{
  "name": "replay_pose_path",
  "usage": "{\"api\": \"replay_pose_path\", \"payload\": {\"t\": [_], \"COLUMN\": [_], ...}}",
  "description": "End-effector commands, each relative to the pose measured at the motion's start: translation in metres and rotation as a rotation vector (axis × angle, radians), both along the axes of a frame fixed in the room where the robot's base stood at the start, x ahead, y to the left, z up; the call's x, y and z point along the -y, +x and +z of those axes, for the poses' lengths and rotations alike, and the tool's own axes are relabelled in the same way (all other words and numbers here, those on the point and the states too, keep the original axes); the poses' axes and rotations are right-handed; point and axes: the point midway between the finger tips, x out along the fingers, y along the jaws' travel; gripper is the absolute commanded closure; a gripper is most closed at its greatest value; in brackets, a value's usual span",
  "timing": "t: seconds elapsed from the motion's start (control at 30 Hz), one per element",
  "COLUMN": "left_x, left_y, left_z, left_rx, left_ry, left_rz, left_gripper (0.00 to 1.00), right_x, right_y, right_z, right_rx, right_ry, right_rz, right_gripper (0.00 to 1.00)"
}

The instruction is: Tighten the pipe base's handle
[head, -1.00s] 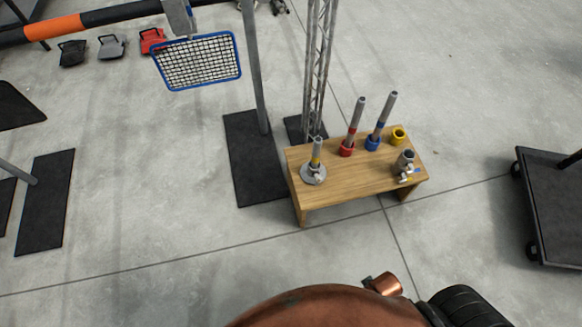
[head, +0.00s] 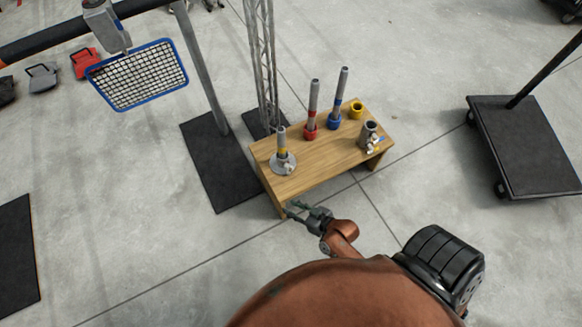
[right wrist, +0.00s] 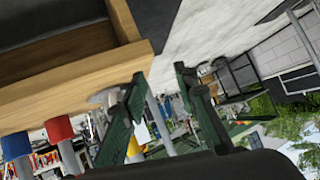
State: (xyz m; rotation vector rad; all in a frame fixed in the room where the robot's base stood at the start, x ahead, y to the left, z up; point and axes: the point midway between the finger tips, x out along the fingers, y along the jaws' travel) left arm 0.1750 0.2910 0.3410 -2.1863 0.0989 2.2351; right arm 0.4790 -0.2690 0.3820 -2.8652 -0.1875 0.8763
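A round grey pipe base (head: 283,167) stands at the left end of the small wooden table. A short pipe with a yellow band (head: 282,141) stands upright in it, and a small pale handle (head: 288,170) is at its front. A second grey holder (head: 369,133) with a pale fitting stands at the right end. My right gripper (head: 297,208) is open and empty, in front of and below the table's left front edge. In the right wrist view its green fingers (right wrist: 160,78) are spread beside the table edge. My left gripper is out of view.
Red (head: 311,131) and blue (head: 334,122) cups with upright pipes and an empty yellow cup (head: 356,110) stand on the wooden table (head: 325,160). A metal truss (head: 263,70) rises behind it. A black cart (head: 525,150) is at right. The floor in front is clear.

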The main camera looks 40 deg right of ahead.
Motion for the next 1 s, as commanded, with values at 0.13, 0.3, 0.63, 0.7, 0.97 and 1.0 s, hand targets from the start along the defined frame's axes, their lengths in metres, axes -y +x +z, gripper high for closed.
{"api": "replay_pose_path", "payload": {"t": [0.13,0.3,0.63,0.7,0.97,1.0], "left_x": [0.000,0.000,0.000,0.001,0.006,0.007], "left_y": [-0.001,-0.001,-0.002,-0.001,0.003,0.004], "left_z": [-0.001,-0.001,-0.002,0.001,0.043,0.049], "left_rx": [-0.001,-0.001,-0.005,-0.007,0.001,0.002], "left_ry": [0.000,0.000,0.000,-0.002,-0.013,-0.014], "left_rz": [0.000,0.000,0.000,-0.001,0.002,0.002], "left_gripper": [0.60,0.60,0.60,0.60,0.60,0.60], "right_x": [0.013,0.045,0.080,0.084,0.100,0.102], "right_y": [0.053,0.073,0.068,0.073,0.107,0.112], "right_z": [0.003,0.007,0.006,0.005,0.004,0.004], "right_rx": [0.251,0.454,0.585,0.587,0.586,0.586], "right_ry": [0.038,0.023,-0.038,-0.042,-0.040,-0.040], "right_rz": [-0.166,-0.391,-0.618,-0.624,-0.622,-0.621], "right_gripper": [0.73,0.73,0.73,0.73,0.73,0.73]}}
